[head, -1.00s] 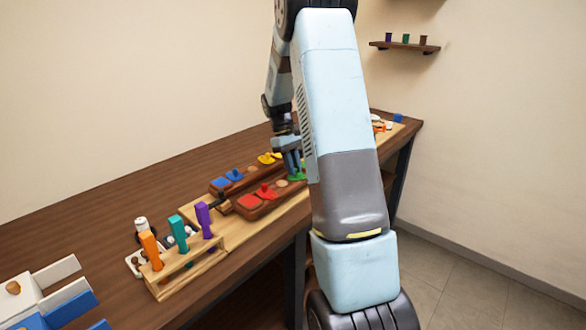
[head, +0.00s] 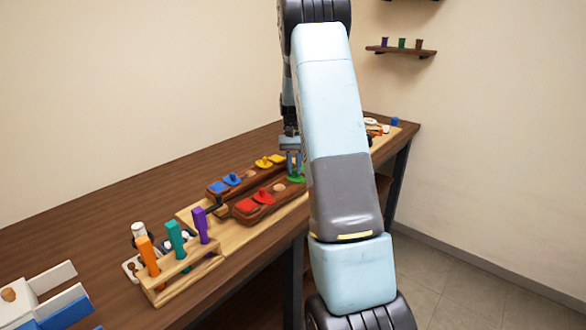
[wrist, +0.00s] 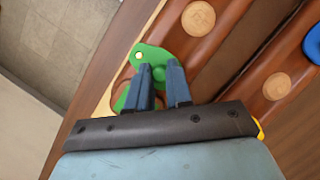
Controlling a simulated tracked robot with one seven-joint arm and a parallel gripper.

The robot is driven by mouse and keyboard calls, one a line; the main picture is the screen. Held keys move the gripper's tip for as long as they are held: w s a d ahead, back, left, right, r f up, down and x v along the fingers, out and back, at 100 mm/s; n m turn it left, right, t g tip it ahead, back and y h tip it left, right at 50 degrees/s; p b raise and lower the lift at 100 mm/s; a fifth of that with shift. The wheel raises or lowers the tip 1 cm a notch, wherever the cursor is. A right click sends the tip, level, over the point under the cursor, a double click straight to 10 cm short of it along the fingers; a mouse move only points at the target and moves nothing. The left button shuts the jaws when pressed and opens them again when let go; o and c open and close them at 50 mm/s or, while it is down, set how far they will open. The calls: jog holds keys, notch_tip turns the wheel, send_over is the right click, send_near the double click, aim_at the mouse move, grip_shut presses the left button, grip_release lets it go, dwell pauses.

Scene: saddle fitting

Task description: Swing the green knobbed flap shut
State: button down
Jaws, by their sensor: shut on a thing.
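The green knobbed flap (wrist: 147,54) shows in the wrist view on the end of a reddish-brown wooden bar, with a bright round spot near its tip. My gripper (wrist: 160,78) is shut on the flap's green knob, one dark finger on each side of it. More green shows beside the left finger, and part of the flap is hidden by the fingers. In the head view the green flap (head: 297,179) shows only partly, below my fingers and beside my arm.
Red flaps (head: 262,196) lie on the same front bar. Blue flaps (head: 224,183) and yellow flaps (head: 270,161) lie on the bar behind. A wooden rack (head: 180,268) with orange, teal and purple pegs stands nearer. The table's left rear area is clear.

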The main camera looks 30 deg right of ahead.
dwell(0.5)
jog(key=c, duration=1.1)
grip_release()
jog(key=shift+o, duration=0.2)
jog(key=v, duration=1.3)
jog(key=shift+w+d+r, duration=0.2)
jog(key=shift+r, duration=0.05)
